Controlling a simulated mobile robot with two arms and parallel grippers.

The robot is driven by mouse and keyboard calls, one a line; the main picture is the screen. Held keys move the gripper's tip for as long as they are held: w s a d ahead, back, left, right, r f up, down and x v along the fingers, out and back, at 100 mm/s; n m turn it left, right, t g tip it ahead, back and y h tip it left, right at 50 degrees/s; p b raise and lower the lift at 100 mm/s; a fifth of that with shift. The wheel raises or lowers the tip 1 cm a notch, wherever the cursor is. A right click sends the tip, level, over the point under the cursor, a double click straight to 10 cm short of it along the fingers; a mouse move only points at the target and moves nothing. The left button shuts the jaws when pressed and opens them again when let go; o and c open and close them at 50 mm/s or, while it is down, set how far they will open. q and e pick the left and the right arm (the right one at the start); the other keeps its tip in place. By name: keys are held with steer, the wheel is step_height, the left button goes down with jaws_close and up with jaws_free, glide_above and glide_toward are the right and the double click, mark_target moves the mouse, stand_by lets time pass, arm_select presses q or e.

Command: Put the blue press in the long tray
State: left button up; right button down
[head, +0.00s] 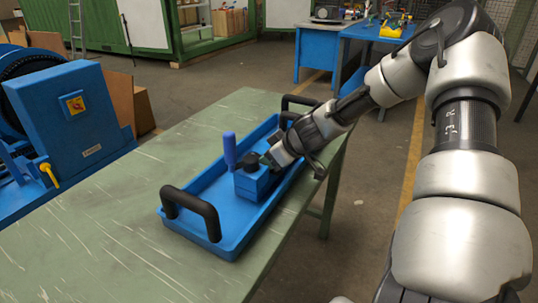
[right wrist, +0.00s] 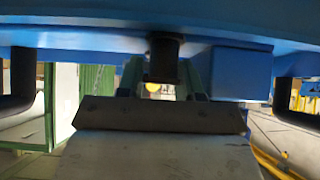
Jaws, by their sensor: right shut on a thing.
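The blue press (head: 252,187) is a blue block with a black round part on top and an upright blue handle. It is upright inside the outline of the long blue tray (head: 222,243), near its middle. I cannot tell whether its base touches the tray floor. My right gripper (head: 268,162) is shut on the press at its black upper part. In the right wrist view the press (right wrist: 238,72) and its black part (right wrist: 164,60) show between and beside the fingers. The fingers partly hide the press. My left gripper is not in view.
The tray lies on a scratched green table (head: 110,235) and has a black handle (head: 192,207) at each end. A blue machine (head: 75,120) with a yellow lever stands left of the table. The table's near left part is clear. Blue workbenches (head: 318,55) stand farther back.

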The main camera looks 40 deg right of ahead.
steer(key=shift+w+f, duration=0.1)
steer(key=shift+f, duration=0.15)
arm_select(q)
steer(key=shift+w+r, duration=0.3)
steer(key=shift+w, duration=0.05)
arm_select(e)
steer(key=shift+a+r, duration=0.1)
steer(key=c, duration=0.7)
jaws_free()
steer(key=shift+s, duration=0.2)
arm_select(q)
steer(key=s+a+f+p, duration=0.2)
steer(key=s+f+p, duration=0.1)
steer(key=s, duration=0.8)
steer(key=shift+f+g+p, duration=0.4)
arm_select(e)
steer(key=v, duration=1.1)
steer(key=shift+s+r, duration=0.2)
steer(key=shift+s, duration=0.15)
